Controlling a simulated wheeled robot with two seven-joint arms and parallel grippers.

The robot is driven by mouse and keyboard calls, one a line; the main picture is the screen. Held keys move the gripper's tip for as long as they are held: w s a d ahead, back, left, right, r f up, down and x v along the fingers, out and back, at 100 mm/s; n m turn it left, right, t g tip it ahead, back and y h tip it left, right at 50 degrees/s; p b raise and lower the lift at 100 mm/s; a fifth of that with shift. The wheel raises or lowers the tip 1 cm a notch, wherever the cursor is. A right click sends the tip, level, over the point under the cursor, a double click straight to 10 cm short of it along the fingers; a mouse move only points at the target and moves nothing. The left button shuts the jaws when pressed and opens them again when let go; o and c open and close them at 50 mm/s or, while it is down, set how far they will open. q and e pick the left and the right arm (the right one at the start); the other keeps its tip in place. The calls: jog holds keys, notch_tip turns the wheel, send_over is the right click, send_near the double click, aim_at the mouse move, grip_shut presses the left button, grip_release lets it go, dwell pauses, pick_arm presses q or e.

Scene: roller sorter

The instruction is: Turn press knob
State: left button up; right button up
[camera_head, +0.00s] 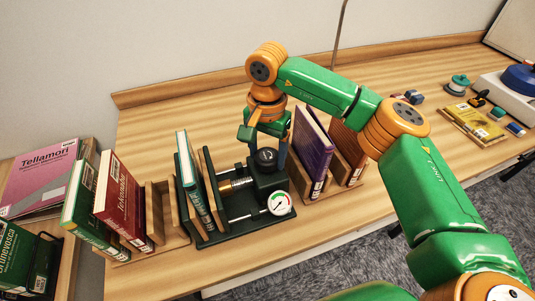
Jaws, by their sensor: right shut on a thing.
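The press (226,222) stands on the wooden table, a dark green frame with wooden boards, a brass screw and a round white gauge (279,203) with a coloured dial. A green book (200,205) stands upright between its boards. The black knob (266,157) sits on top of the press's dark block. My right gripper (265,155) points down from above and is shut on the knob, with blue-grey fingers on either side of it. My left gripper is not in view.
A wooden rack (163,222) with green and dark red books stands left of the press. A purple book (312,147) stands in another rack close on the right. Spools, a yellow book (474,122) and a white device lie at the far right. The table behind the press is clear.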

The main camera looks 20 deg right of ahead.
aim_at(267, 155)
jog(key=n, duration=0.3)
jog(key=shift+n, duration=0.4)
jog(key=n, duration=0.4)
jog(key=shift+n, duration=0.3)
jog(key=n, duration=0.4)
jog(key=shift+n, duration=1.9)
jog(key=o, duration=1.3)
jog(key=shift+o, duration=0.2)
jog(key=shift+r+b, duration=0.45)
jog(key=shift+r, duration=3.1)
